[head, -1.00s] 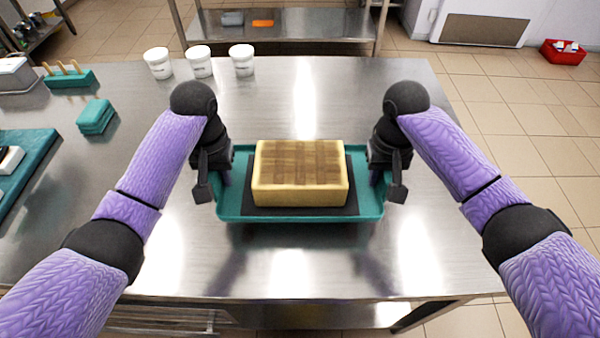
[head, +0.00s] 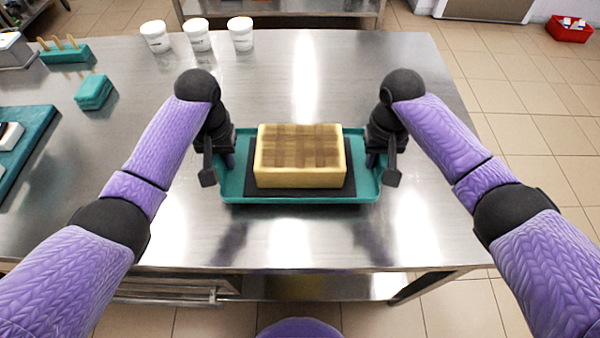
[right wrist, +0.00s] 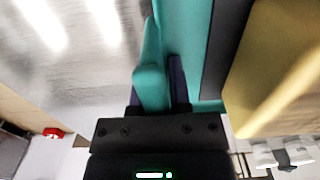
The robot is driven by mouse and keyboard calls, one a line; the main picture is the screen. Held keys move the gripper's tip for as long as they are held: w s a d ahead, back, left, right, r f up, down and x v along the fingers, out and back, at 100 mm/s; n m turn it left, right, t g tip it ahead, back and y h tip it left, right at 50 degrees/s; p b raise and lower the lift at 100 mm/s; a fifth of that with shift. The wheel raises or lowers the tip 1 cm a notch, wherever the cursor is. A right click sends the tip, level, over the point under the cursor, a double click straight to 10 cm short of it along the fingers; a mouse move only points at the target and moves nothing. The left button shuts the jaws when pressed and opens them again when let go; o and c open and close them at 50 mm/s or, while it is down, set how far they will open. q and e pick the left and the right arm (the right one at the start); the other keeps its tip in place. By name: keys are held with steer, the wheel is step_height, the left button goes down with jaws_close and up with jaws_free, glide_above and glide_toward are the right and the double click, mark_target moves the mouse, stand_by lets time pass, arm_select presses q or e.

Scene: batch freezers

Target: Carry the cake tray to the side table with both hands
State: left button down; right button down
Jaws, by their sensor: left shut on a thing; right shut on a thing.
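The teal cake tray (head: 300,198) is level in the head view, over the steel table. A rectangular cake (head: 300,160) with a checkered brown top and pale yellow sides sits on a dark mat in it. My left gripper (head: 228,160) is shut on the tray's left rim. My right gripper (head: 374,160) is shut on its right rim. In the right wrist view the fingers (right wrist: 160,90) straddle the teal rim, with the cake (right wrist: 275,65) beside it. The fingertips are mostly hidden in the head view. The gap beneath the tray is hard to judge.
The steel table (head: 420,220) is bare around the tray. Three white tubs (head: 197,35) stand at the back. Teal blocks (head: 93,92) and a teal tray (head: 25,150) lie at left. A red bin (head: 570,28) is on the tiled floor at right.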

arm_select(q)
steer(key=shift+d+f, duration=0.25)
steer(key=shift+f, duration=0.35)
arm_select(e)
steer(key=shift+a+f, duration=0.25)
steer(key=shift+f, duration=0.35)
arm_select(q)
steer(key=c, duration=0.6)
jaws_free()
steer(key=shift+a, duration=0.1)
arm_select(e)
steer(key=c, duration=0.6)
jaws_free()
steer(key=shift+d, duration=0.1)
arm_select(q)
steer(key=shift+a, duration=0.1)
arm_select(e)
steer(key=shift+d, duration=0.1)
arm_select(q)
step_height(320, 180, up, 12)
steer(key=shift+w+f, duration=0.1)
steer(key=shift+w, duration=0.05)
arm_select(e)
step_height(320, 180, up, 12)
steer(key=shift+w, duration=0.15)
